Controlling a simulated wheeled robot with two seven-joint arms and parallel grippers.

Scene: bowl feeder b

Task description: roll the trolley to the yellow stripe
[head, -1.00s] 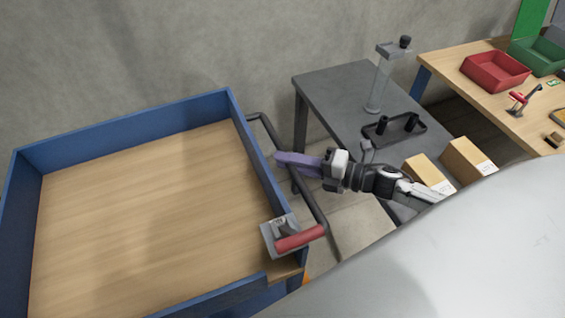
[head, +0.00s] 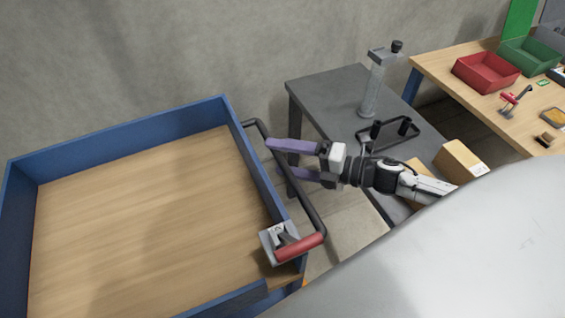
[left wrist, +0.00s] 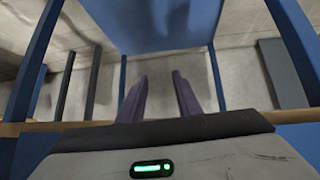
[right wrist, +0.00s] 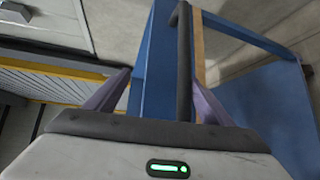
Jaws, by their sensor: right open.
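The trolley has a blue rim (head: 130,129) and a wooden deck (head: 140,215), which is empty of loads. Its dark push handle (head: 315,212) runs along its right side, with a red lever (head: 299,246) at the near corner. My right gripper (head: 290,158) is open at the handle's far part. In the right wrist view the handle (right wrist: 184,65) shows between the spread purple fingers (right wrist: 158,98); no grip on it shows. My left gripper (left wrist: 160,98) is open and empty, seen only in the left wrist view. Yellow bands (right wrist: 45,67) show at left in the right wrist view; I cannot tell whether one is the stripe.
A grey table (head: 325,88) with a clear column (head: 374,85), a black tray (head: 375,142) and cardboard boxes (head: 460,158) stands right of the trolley. A wooden bench (head: 445,70) with red (head: 486,72) and green (head: 530,56) bins is beyond. A concrete wall is behind.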

